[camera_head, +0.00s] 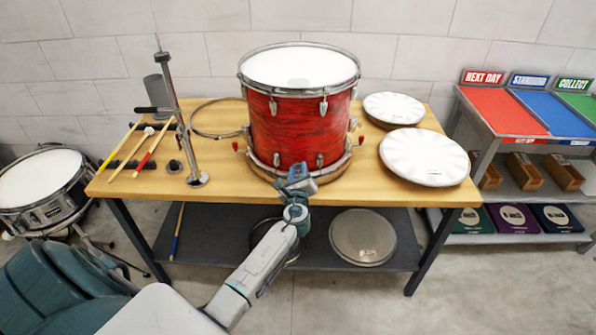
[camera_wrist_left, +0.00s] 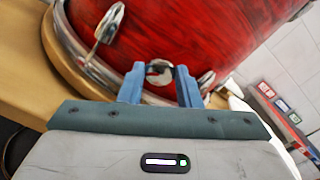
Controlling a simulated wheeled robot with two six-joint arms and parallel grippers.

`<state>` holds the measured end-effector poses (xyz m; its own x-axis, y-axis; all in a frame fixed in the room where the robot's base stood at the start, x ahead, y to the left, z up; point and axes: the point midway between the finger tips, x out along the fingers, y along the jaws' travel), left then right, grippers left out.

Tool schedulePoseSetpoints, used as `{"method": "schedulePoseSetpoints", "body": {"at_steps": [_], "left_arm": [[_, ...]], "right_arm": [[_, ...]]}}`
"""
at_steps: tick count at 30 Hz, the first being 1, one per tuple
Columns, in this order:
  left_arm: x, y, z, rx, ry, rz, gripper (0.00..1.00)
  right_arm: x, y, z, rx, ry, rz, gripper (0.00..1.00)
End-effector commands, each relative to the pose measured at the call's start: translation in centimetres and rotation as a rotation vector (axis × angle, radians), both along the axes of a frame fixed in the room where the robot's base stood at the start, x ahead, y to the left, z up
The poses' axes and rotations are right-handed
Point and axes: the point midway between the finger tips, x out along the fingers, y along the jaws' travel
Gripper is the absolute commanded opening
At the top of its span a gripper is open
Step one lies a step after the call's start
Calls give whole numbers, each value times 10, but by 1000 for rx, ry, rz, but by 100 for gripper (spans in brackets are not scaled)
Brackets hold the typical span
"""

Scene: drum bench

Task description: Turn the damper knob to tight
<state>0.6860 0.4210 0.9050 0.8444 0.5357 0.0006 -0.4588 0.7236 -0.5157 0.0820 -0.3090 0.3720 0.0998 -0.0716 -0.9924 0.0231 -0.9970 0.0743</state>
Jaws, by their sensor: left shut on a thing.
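The red drum (camera_head: 302,125) with a white head and chrome hoops stands upright on the wooden bench (camera_head: 400,190). The damper knob (camera_wrist_left: 160,72) is a small round chrome piece low on the drum's front, seen in the wrist view between my fingers. My left gripper (camera_head: 298,174), with blue fingers, reaches the drum's lower front; in the wrist view the left gripper (camera_wrist_left: 160,85) is closed around the knob. In the head view the gripper hides the knob. No tight or loose marking is readable. My right gripper is not in view.
A chrome stand (camera_head: 178,115) and several sticks stand or lie at the bench's left. Two white round heads (camera_head: 423,157) (camera_head: 393,108) lie at the right. A colored shelf (camera_head: 500,110) is beyond the right end; a snare drum (camera_head: 40,180) stands at the left.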

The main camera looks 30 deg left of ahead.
Motion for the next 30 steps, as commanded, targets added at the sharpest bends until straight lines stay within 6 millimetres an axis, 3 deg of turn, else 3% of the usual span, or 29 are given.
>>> {"method": "schedulePoseSetpoints", "body": {"at_steps": [11, 12, 15, 24, 30], "left_arm": [[-1, 0, -3, 1, 6, 1, 8], [-1, 0, -3, 0, 6, 1, 36], [-1, 0, -2, 1, 5, 0, 52], [-2, -1, -2, 0, 3, 0, 52], [-25, -16, -3, -2, 2, -1, 52]], "right_arm": [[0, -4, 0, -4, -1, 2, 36], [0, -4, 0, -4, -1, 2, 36], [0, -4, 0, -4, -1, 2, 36], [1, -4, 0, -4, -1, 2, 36], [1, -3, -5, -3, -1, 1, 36]]}}
